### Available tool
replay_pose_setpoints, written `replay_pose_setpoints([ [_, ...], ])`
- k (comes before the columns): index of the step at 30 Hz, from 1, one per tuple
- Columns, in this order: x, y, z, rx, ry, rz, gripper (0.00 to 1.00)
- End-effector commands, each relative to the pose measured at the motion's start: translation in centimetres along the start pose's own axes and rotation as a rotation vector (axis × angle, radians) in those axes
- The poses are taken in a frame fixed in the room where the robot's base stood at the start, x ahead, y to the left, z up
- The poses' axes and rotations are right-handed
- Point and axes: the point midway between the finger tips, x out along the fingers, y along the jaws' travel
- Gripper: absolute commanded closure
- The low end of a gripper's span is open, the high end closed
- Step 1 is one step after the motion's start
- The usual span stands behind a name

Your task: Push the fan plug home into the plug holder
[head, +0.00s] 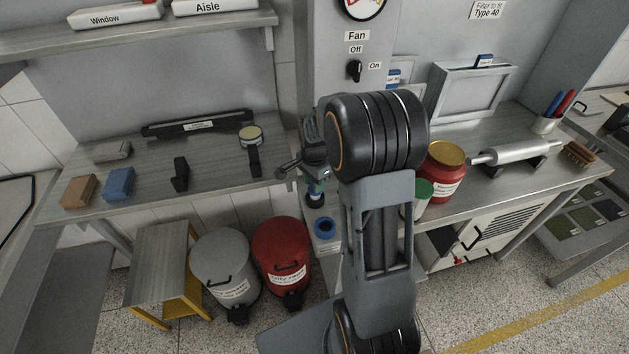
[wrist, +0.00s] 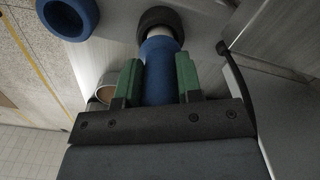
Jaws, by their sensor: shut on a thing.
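The fan plug (wrist: 160,72) is a blue cylinder with a pale section at its far end. My gripper (wrist: 158,82) is shut on it, a green finger pad on each side. It also shows small in the head view (head: 316,183), partly hidden by my arm. The plug's pale end meets a dark round collar (wrist: 158,16), apparently the plug holder, on a pale panel. It looks lined up with the collar; how deep it sits I cannot tell. A blue ring-shaped socket (wrist: 68,16) is beside it, and shows below the gripper in the head view (head: 324,228).
A fan switch (head: 354,70) is on the column above, marked Off and On. A red jar (head: 446,172) stands right of my arm on the bench. Grey (head: 226,266) and red (head: 281,260) bins stand on the floor at left. A dark curved part (wrist: 236,88) is right of the fingers.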

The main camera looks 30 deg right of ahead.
Motion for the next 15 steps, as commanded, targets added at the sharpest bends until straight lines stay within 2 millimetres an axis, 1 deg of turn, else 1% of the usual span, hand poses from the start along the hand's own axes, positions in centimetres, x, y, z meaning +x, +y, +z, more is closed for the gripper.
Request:
replay_pose_setpoints([
  [15, 1.4, 0.0, 0.0, 0.000, 0.000, 0.000, 0.95],
])
